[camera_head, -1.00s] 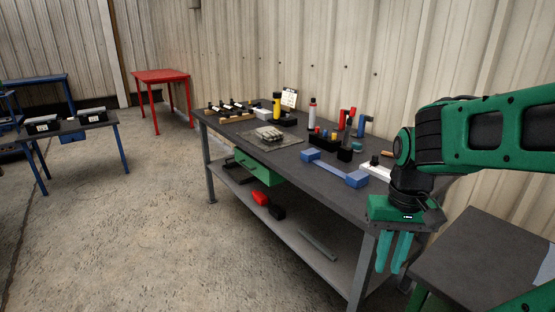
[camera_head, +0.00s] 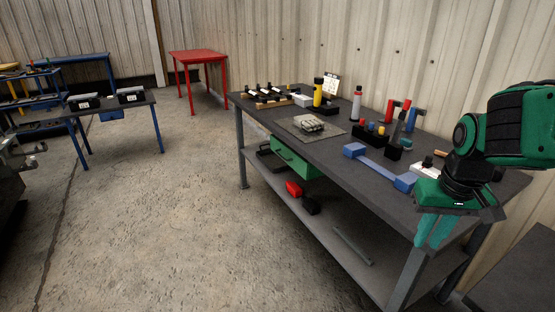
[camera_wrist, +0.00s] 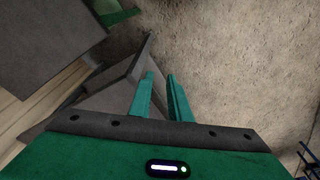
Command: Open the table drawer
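The green table drawer (camera_head: 294,160) hangs under the top of the dark workbench (camera_head: 360,178), on its front side, left of the bench's middle. It looks shut, with a handle on its front. My gripper (camera_head: 436,232) hangs fingers down at the bench's near right corner, well to the right of the drawer. In the wrist view my gripper (camera_wrist: 161,80) shows two green fingers with a narrow gap between them and nothing held. The drawer cannot be made out for certain in the wrist view.
The bench top holds a grey mat (camera_head: 297,128), a blue bar-shaped part (camera_head: 380,168) and several bottles and tools. The lower shelf carries a red item (camera_head: 293,188). A red table (camera_head: 199,56) and a blue-legged table (camera_head: 112,106) stand farther off. The floor in front is clear.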

